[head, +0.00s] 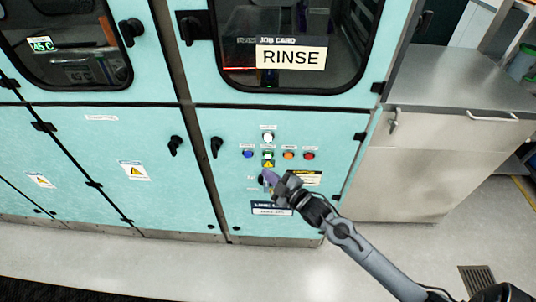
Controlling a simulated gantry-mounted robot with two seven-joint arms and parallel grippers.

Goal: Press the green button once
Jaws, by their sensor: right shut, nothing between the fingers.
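The green button (268,154) sits in the middle of a row of small buttons on the teal machine's lower panel (335,140). My right gripper (267,177) is shut and empty, a little below the green button in the picture. Its arm comes in from the lower right. I cannot tell whether its fingertips touch the panel. My left gripper is not in view.
A blue button (248,154) is to the left, orange (289,155) and red (309,156) buttons to the right, and a white one (268,138) above. A black handle (216,147) sticks out further left. A steel cabinet (425,170) stands right. The floor in front is clear.

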